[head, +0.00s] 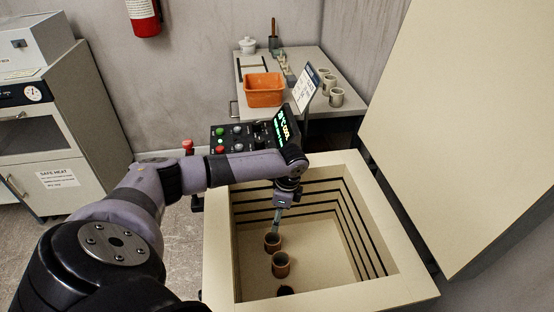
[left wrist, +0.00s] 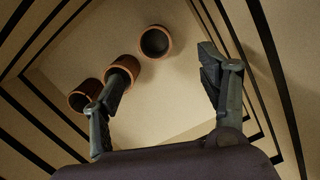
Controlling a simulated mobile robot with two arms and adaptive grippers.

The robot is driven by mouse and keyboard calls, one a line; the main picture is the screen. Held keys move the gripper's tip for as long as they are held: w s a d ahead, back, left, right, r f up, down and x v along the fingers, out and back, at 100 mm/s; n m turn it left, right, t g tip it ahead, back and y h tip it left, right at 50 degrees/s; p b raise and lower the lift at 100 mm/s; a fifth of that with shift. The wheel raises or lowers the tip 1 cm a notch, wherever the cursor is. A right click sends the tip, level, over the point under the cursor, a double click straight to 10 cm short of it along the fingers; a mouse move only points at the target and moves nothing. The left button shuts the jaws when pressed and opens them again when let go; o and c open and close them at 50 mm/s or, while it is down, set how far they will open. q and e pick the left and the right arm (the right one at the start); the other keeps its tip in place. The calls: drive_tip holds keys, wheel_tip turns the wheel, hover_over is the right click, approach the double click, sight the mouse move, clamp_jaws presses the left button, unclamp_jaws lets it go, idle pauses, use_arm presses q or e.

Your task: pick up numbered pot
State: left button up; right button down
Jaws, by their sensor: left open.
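Several small brown clay pots stand inside the deep kiln chamber. In the head view one pot (head: 273,243) is just below my left gripper (head: 277,220), and another pot (head: 281,266) is nearer. A dark patch further forward is partly hidden by the front wall. The left wrist view shows three pots: left (left wrist: 86,96), middle (left wrist: 133,64) and right (left wrist: 155,42). My left gripper (left wrist: 163,82) is open with nothing between its fingers. Its left finger overlaps the middle pot; I cannot tell whether they touch. No numbers are readable. My right gripper is out of view.
The kiln's thick pale rim (head: 219,250) and grooved walls surround the arm. The raised lid (head: 450,120) stands at right. A control panel (head: 240,137) is behind. The back table holds an orange bin (head: 264,90), a sign (head: 307,85) and several pale mugs (head: 336,98).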

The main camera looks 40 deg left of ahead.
use_arm(q)
hover_over(272, 242)
drive_tip(key=d, duration=0.2)
wheel_tip(272, 242, down, 6)
drive_tip(key=f, duration=0.2)
drive_tip(key=shift+s+a+f+b, duration=0.25)
drive_tip(key=shift+f+b, duration=0.1)
drive_tip(key=shift+b, duration=0.05)
drive_tip(key=shift+f, duration=0.5)
drive_tip(key=shift+s+f, duration=0.1)
drive_tip(key=shift+f, duration=0.2)
drive_tip(key=f, duration=0.3)
drive_tip(key=shift+s+f, duration=0.25)
drive_tip(key=shift+f, duration=0.1)
drive_tip(key=shift+f+b, duration=0.3)
drive_tip(key=shift+f, duration=0.2)
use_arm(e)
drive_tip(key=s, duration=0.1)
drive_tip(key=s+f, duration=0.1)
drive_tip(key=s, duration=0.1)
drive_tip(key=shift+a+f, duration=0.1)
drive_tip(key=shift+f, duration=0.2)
use_arm(q)
drive_tip(key=shift+c, duration=0.5)
drive_tip(key=c, duration=1.2)
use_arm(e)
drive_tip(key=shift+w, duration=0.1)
